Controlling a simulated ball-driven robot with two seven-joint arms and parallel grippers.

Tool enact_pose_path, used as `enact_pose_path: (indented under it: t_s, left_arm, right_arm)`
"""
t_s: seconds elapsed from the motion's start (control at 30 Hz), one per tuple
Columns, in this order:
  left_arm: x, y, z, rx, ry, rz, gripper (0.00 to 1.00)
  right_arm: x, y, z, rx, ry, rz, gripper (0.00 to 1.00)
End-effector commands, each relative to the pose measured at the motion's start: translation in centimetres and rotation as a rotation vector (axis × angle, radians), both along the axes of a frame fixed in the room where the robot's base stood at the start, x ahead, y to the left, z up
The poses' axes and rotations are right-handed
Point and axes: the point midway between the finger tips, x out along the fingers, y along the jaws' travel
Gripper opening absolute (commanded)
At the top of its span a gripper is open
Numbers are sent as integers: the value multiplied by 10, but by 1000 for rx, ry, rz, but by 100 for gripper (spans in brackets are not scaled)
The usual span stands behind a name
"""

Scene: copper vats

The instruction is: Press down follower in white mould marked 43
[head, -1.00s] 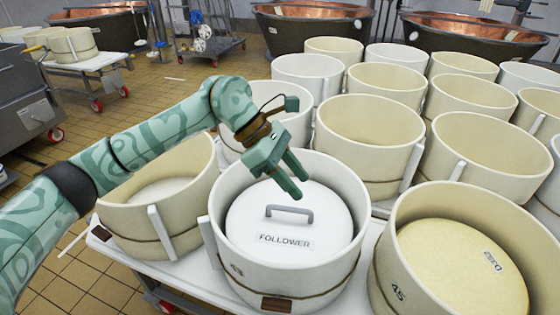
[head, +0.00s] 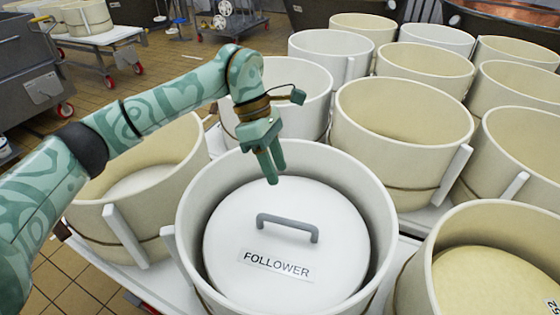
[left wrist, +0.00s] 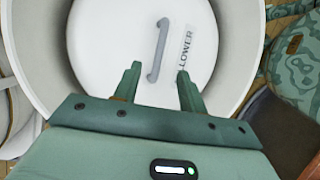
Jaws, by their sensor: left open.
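The white mould (head: 190,225) stands at the front centre in the head view. Inside it lies a white round follower (head: 235,215) labelled FOLLOWER, with a grey bar handle (head: 287,226) on top. The follower sits below the mould's rim. My left gripper (head: 272,180) is open and empty, pointing down above the far part of the follower, behind the handle. In the left wrist view, the open fingers (left wrist: 158,78) point toward the follower (left wrist: 115,50) and its handle (left wrist: 158,50). The number 43 is not readable now. My right gripper is not in view.
Cream moulds stand close around: one at the left (head: 92,215), one behind (head: 345,115), and one at the front right (head: 440,235) holding a yellowish disc (head: 500,285). More moulds fill the right side. Tiled floor (head: 150,85) lies open at the upper left.

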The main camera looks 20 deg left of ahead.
Motion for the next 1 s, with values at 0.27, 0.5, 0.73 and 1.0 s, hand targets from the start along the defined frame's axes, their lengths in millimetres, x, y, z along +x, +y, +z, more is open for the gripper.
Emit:
enact_pose_path:
  t_s: [0.27, 0.5, 0.73, 1.0]
  left_arm:
    - [-7, -20, -47, -2, 5, -3, 41]
    - [-15, -43, -99, -3, 5, -2, 41]
    - [-20, -59, -133, -2, 3, -1, 41]
    - [-22, -65, -144, -1, -2, 0, 41]
  right_arm:
    - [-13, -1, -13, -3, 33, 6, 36]
    - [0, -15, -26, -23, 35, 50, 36]
    - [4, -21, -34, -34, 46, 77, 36]
    - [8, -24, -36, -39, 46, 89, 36]
